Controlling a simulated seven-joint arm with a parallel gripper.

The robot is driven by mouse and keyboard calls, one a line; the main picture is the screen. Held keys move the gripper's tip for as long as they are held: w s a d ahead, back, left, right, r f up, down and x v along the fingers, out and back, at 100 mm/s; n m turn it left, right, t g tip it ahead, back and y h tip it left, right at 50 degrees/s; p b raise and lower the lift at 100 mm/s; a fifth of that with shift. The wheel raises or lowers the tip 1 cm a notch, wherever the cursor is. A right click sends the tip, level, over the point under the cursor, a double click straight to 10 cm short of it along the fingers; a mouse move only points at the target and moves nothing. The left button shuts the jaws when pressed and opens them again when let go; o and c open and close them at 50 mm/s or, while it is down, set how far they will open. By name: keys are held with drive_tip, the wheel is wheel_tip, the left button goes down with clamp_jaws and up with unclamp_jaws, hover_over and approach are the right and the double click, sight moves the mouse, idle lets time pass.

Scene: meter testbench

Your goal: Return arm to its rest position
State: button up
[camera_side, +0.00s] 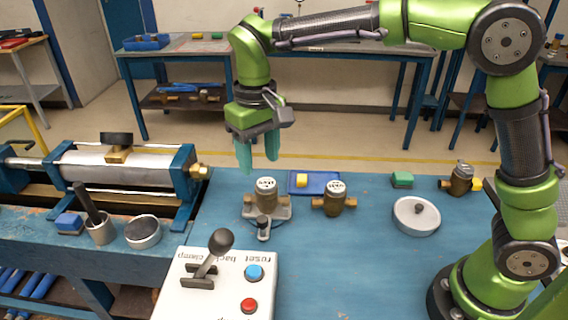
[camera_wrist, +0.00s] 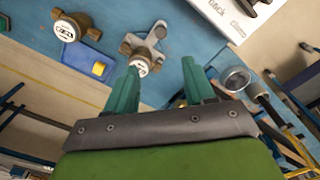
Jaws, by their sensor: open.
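My gripper (camera_side: 258,158) hangs from the green arm above the blue bench (camera_side: 340,255) in the side view, fingers pointing down. In the wrist view my gripper (camera_wrist: 160,85) shows two teal fingers spread apart with nothing between them. A brass meter with a white dial (camera_side: 265,186) sits in a grey metal fixture (camera_side: 283,209) just below and slightly right of the fingertips. It also shows in the wrist view (camera_wrist: 141,64). My fingers are apart from it. A second brass meter (camera_side: 334,200) stands on the bench to its right.
A control box (camera_side: 215,285) with a black lever and blue and red buttons stands in front. A blue tray (camera_side: 318,178) holds a yellow block.

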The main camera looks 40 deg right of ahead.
drive_tip(key=shift+r, duration=0.6)
drive_tip(key=s+d+r+m+t+y, duration=0.1)
drive_tip(key=s+d+m+t, duration=0.3)
drive_tip(key=s+d, duration=1.1)
drive_tip(key=s+t+y, duration=0.1)
drive_tip(key=s+t, duration=0.1)
drive_tip(key=t, duration=0.1)
drive_tip(key=shift+s+r, duration=0.2)
drive_tip(key=shift+r, duration=0.2)
